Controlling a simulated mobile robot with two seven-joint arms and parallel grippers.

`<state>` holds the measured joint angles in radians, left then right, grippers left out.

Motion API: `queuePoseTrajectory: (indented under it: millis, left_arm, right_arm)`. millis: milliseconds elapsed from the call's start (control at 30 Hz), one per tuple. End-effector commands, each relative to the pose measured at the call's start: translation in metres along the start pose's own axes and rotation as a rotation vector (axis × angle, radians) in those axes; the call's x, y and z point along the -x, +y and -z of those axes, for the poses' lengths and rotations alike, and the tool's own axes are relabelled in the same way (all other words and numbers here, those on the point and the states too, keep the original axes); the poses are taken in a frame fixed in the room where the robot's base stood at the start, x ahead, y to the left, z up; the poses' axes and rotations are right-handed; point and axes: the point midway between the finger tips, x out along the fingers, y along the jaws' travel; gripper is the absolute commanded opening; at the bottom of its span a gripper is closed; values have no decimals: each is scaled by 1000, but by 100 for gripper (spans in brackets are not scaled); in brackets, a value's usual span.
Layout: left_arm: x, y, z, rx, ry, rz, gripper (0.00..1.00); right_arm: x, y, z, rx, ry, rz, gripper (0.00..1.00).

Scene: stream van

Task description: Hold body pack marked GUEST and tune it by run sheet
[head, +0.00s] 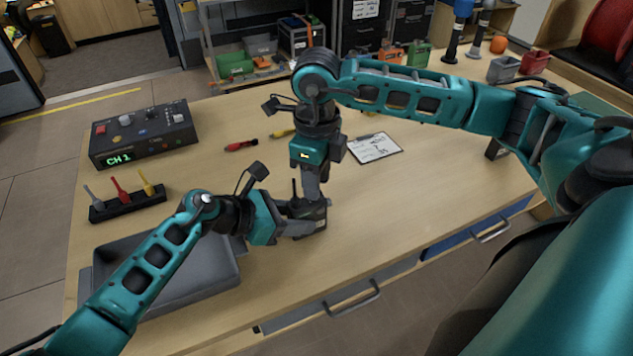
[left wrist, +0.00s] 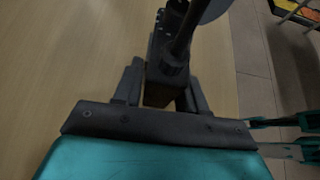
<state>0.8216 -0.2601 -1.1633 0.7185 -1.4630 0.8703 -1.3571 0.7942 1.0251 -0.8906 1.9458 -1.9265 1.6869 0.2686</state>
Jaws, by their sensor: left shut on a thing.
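My left gripper (head: 306,226) is shut on a small dark body pack (head: 318,212) with a thin antenna, above the table near its front edge. In the left wrist view the pack (left wrist: 157,88) sits between the two fingers. No GUEST marking is readable. My right gripper (head: 314,195) points down at the top of the pack, touching it or very close; its fingertips are partly hidden, so I cannot tell open from shut. A clipboard with a white sheet (head: 374,148) lies behind to the right; its writing is too small to read surely.
A dark console (head: 140,135) showing CH 1 stands at the back left. A rack of coloured tools (head: 127,205) and a grey tray (head: 222,283) are at the left. A red screwdriver (head: 241,145) lies mid-table. The table's right front is clear.

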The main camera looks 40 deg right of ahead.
Motion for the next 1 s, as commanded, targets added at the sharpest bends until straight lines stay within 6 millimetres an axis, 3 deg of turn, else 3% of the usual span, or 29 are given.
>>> queuePoseTrajectory:
  millis: [500,900,933,1000]
  left_arm:
    - [0,0,0,0,0,0,7]
    - [0,0,0,0,1,0,7]
    - [0,0,0,0,1,0,43]
    - [0,0,0,0,0,0,50]
  right_arm:
    - [39,0,0,-1,0,1,35]
    - [41,0,0,-1,1,0,35]
    - [41,0,0,-1,1,0,35]
    - [41,0,0,-1,1,0,35]
